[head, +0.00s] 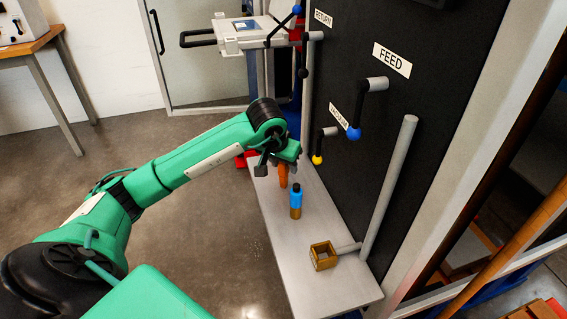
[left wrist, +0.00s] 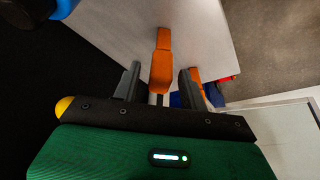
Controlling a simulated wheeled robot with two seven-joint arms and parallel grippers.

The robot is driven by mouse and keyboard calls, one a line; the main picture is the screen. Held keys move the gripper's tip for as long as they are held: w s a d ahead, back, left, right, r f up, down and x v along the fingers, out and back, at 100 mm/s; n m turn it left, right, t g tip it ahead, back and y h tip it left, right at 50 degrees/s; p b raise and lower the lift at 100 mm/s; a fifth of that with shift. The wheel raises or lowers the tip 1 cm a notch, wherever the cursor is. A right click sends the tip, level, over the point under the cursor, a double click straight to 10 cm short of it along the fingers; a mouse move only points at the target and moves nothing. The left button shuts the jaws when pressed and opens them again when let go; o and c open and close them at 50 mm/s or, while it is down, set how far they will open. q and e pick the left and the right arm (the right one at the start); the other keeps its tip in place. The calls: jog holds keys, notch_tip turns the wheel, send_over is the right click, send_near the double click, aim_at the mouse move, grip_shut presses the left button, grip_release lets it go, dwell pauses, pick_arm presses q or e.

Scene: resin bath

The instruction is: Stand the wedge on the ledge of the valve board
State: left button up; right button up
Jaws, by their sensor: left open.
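The orange wedge (head: 283,174) appears upright at the far part of the grey ledge (head: 285,245) of the black valve board (head: 425,115). My left gripper (head: 272,166) is over the ledge's far end, beside the wedge, and partly hides its top. In the left wrist view the wedge (left wrist: 161,66) lies between the two dark, spread fingers (left wrist: 159,86), with a gap on each side. The left gripper is open. I cannot tell whether the wedge's foot rests fully on the ledge. My right gripper is out of view.
A blue bottle with an amber base (head: 296,201) stands near the wedge. A brass open box (head: 322,256) sits nearer, beside a grey upright bar (head: 388,185). Valve handles with blue (head: 354,133) and yellow (head: 317,160) knobs stick out above the ledge. Another orange piece (left wrist: 195,77) shows behind one finger.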

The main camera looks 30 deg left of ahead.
pick_arm(q)
jog(key=v, duration=1.2)
jog(key=shift+p, duration=0.35)
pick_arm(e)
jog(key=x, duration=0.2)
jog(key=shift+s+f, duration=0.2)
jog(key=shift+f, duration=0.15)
pick_arm(q)
jog(key=shift+r, duration=0.1)
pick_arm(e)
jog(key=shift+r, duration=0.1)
